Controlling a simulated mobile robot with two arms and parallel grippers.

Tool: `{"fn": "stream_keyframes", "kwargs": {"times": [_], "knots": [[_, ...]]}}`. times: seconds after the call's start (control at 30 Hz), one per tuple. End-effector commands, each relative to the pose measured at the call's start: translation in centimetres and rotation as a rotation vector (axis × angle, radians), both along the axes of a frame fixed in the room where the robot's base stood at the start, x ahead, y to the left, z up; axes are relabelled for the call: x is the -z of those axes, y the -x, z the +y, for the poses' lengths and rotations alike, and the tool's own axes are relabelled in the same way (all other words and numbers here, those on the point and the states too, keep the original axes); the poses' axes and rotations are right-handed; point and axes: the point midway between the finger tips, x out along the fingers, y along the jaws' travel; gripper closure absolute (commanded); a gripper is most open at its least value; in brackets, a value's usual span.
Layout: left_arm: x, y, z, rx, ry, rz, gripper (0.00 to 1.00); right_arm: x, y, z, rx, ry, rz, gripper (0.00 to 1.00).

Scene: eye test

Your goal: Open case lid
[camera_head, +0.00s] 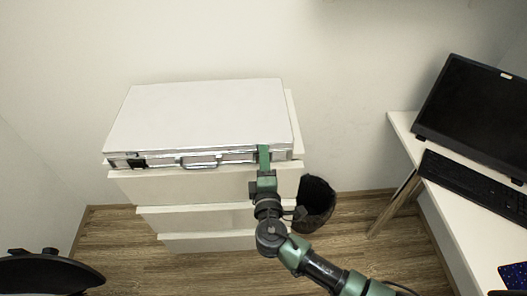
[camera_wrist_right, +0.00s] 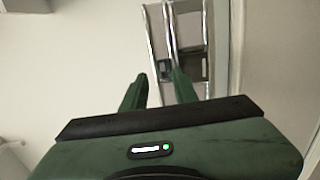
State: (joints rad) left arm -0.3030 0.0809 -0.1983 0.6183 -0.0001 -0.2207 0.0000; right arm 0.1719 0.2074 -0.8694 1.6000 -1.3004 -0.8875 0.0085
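A silver-white case (camera_head: 200,115) lies flat on a white drawer cabinet in the head view, its lid down. A carry handle (camera_head: 199,162) is at the middle of its front side, with a dark latch (camera_head: 137,163) to the left. My right gripper (camera_head: 264,152) is at the right end of the case's front side and covers part of it. In the right wrist view, the fingers of my right gripper (camera_wrist_right: 159,76) are apart with nothing between them. The case's metal-edged front (camera_wrist_right: 174,40) and a latch (camera_wrist_right: 165,69) lie just beyond. I cannot tell whether the fingers touch it. My left gripper is out of view.
The white drawer cabinet (camera_head: 190,187) stands against the wall. A black bin (camera_head: 316,200) is on the floor right of it. A white desk (camera_head: 440,215) with a monitor (camera_head: 475,110) and keyboard (camera_head: 470,183) is at the right. A dark chair-like object (camera_head: 45,272) is at the lower left.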

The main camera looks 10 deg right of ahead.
Motion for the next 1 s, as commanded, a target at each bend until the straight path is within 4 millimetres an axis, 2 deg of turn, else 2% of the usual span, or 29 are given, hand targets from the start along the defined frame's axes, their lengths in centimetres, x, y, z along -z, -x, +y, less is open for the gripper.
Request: {"fn": "stream_keyframes", "kwargs": {"times": [0.13,0.4,0.43,0.53,1.0], "knots": [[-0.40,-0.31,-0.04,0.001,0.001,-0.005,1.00,-0.04,-1.19,-0.02,0.000,0.000,0.000,0.71],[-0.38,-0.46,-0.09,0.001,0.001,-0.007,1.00,0.12,-1.39,-0.05,-0.001,-0.001,0.002,0.71],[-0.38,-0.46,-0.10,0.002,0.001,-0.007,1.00,0.11,-1.38,-0.05,-0.001,-0.001,0.002,0.74],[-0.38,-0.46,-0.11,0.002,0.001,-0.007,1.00,0.11,-1.38,-0.05,-0.001,-0.001,0.002,1.00],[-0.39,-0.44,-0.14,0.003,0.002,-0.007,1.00,-0.02,-1.40,-0.06,0.000,-0.001,0.000,1.00]]}}
